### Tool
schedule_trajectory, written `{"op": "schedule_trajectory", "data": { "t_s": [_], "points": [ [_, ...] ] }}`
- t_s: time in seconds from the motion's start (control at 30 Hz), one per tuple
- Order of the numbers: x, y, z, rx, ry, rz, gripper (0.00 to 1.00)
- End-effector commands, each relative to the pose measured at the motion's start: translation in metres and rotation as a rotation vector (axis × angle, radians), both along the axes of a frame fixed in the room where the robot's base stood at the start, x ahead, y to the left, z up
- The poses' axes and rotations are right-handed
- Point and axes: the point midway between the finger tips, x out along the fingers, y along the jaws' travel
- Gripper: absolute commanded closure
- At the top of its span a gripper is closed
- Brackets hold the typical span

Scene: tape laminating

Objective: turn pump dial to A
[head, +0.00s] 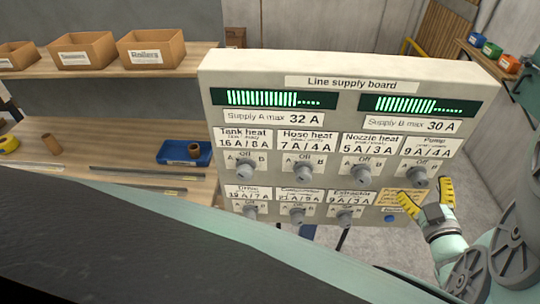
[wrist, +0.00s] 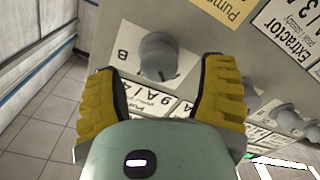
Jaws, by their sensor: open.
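The pump dial (head: 415,176) is a grey knob at the right end of the upper dial row on the line supply board (head: 300,82). It has A on its left, Off above and B on its right. In the wrist view, the dial (wrist: 160,57) appears upside down, with B at left. I cannot tell its exact setting. My gripper (head: 429,194) has yellow fingers and is open and empty, just below and right of the dial. In the wrist view, the fingers (wrist: 163,80) are spread either side of the dial's near side, apart from it.
The nozzle heat dial (head: 361,174) is left of the pump dial, and the extractor dial (head: 344,218) is in the lower row. Shelves with cardboard bins (head: 151,49) stand at left.

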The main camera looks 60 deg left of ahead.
Motion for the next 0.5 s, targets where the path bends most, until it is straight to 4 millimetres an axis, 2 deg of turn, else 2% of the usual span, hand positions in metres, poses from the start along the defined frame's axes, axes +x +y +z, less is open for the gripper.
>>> {"op": "schedule_trajectory", "data": {
  "t_s": [0.03,0.2,0.4,0.5],
  "points": [
    [-0.007,-0.011,-0.001,-0.001,0.002,-0.005,0.29],
    [-0.028,-0.039,0.0,-0.002,0.0,-0.005,0.29],
    [-0.046,-0.062,0.001,0.0,-0.001,-0.003,0.29],
    [-0.05,-0.067,0.002,0.0,-0.002,-0.003,0.29]
  ]
}}
